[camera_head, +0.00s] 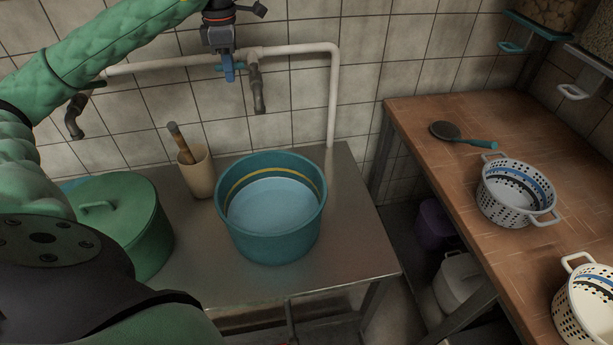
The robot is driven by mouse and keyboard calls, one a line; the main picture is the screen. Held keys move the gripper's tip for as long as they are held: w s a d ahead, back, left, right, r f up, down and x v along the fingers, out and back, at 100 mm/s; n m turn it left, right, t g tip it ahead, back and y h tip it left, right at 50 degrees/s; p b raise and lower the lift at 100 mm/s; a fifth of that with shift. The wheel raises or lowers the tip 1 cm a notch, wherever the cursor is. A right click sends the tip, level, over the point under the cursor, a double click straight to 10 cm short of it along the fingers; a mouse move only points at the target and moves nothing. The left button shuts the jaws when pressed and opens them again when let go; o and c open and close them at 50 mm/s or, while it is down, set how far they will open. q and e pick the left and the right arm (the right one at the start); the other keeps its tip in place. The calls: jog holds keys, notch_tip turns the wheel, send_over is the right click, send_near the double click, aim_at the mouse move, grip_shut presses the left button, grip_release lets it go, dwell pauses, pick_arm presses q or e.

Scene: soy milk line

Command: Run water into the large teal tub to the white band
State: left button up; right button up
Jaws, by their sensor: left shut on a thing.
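The large teal tub (270,243) stands upright on the metal table. Inside it is a yellow band, with a pale blue surface below that looks like water. I see no white band. A tap (257,88) on the white wall pipe has its spout above the tub's back rim. No stream shows below the spout. My left gripper (228,72) reaches in from the upper left and is shut on the tap's handle (219,68), which it mostly hides. My right gripper is not in view.
A green lidded pot (149,235) and a beige cup (198,173) with a wooden-handled tool stand left of the tub on the metal table (345,235). Another tap (75,115) is further left.

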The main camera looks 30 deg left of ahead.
pick_arm(q)
jog(key=shift+a+r, duration=0.1)
jog(key=o, duration=0.9)
jog(key=shift+w, duration=0.1)
jog(key=shift+r+p, duration=2.35)
jog(key=shift+r, duration=1.1)
